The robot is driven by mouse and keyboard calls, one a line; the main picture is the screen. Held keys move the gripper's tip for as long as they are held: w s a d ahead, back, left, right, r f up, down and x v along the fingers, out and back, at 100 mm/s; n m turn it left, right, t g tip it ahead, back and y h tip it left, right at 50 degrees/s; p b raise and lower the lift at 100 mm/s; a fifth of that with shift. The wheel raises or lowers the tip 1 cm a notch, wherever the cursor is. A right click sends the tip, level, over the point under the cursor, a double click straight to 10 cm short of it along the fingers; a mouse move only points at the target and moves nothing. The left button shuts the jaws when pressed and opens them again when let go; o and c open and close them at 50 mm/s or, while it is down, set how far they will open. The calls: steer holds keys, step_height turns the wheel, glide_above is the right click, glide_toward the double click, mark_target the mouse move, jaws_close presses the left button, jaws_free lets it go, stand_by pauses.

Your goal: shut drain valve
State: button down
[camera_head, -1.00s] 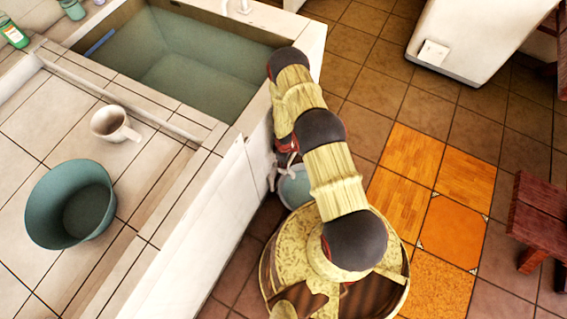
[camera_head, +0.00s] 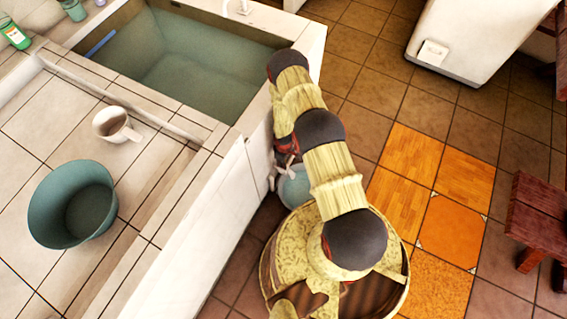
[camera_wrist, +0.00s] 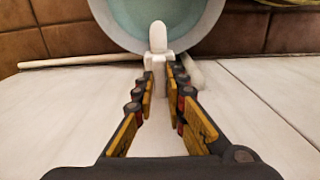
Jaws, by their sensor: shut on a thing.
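The drain valve's white handle (camera_wrist: 158,38) shows in the wrist view, straight ahead, at the side of the washbasin cabinet. My gripper (camera_wrist: 159,64) has its two fingers around the lower part of the handle and is shut on it. The rounded tip of the handle sticks out beyond the fingertips. In the head view my gripper (camera_head: 287,167) is low beside the cabinet and mostly hidden by my arm. The rest of the valve is largely hidden by the fingers.
A pale blue bucket (camera_head: 294,190) stands on the floor beside the cabinet, close to the valve. The washbasin (camera_head: 205,65) is above. A mug (camera_head: 110,124) and a teal bowl (camera_head: 48,203) stand on the tiled counter. A wooden stool (camera_head: 540,215) stands at right.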

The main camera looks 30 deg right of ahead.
steer(key=c, duration=1.8)
jaws_free()
steer(key=shift+r, duration=0.15)
step_height(320, 180, up, 12)
steer(key=shift+f, duration=0.15)
